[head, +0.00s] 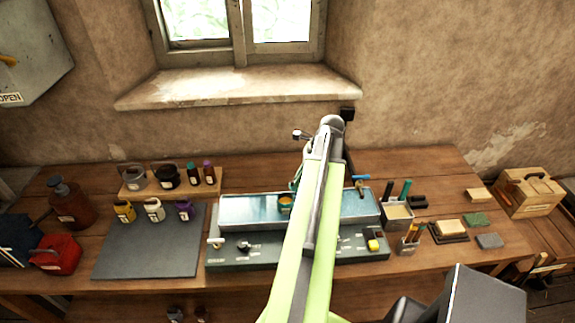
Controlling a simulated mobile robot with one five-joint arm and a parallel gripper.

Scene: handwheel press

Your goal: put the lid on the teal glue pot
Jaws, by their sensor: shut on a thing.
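The teal glue pot (285,205) stands in the long metal trough at the middle of the bench. Its top looks open, with amber glue showing. My gripper (299,173) is mostly hidden behind my green arm, over the trough. It is shut on a teal piece (294,184), which looks like the lid and shows only as a sliver at the arm's left edge, just above and behind the pot in the picture. I cannot tell the gap between lid and pot, or whether the lid is level.
The metal trough (245,211) sits on a grey unit with knobs. Left are a dark mat (150,258), several small pots and a red can (57,254). Right are a tool holder (397,215), blocks (490,241) and a wooden box (530,192). The window sill (235,90) overhangs behind.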

